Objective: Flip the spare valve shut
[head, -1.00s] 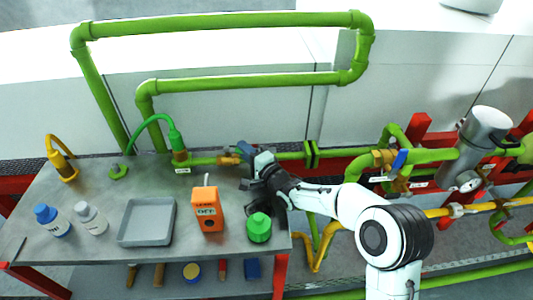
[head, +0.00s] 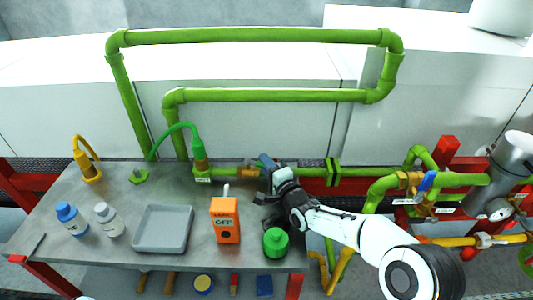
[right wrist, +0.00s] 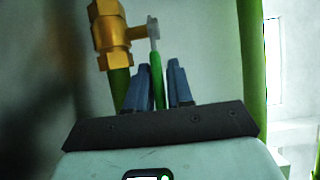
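A brass valve (head: 249,172) sits on the green pipe at the back edge of the table. It shows large in the right wrist view (right wrist: 110,35), with a stem to the right and a green lever (right wrist: 157,80) hanging from it. My right gripper (head: 266,161) is at this valve. In the right wrist view its two blue fingers (right wrist: 160,85) stand on either side of the lever. A gap shows between the lever and the right finger, so the gripper looks slightly open around it. Contact with the left finger is unclear. My left gripper is out of view.
A second brass valve (head: 408,180) with a blue handle (head: 426,183) is farther right. The table holds an orange box (head: 225,220), a green bottle (head: 276,242) beside my right arm, a grey tray (head: 162,229) and two white bottles. Green pipes rise behind.

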